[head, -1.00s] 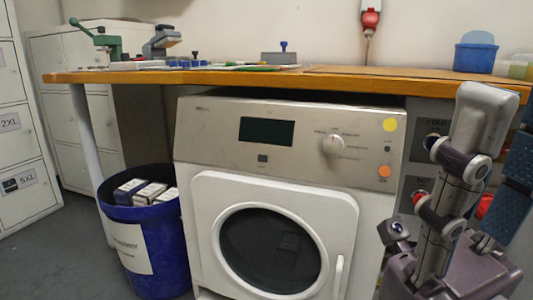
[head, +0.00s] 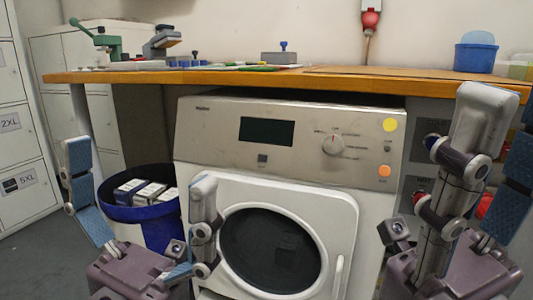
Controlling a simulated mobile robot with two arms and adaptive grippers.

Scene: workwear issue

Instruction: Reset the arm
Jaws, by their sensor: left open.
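My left gripper (head: 140,172) is in the lower left of the head view, pointing up. Its fingers, with blue pads, are spread wide apart and nothing is between them. It shows in front of the blue bin and the left edge of the washing machine. My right gripper (head: 503,125) is at the right edge, also pointing up, in front of the machine's right side. One of its fingers is partly cut off by the frame, so its opening is unclear. I see nothing held in it.
A white washing machine (head: 330,225) stands under a wooden worktop (head: 400,82). A blue bin (head: 165,222) with several boxes is left of it. A blue tub (head: 475,57) and a green-handled tool (head: 108,42) are on the worktop. Lockers (head: 25,160) stand at far left.

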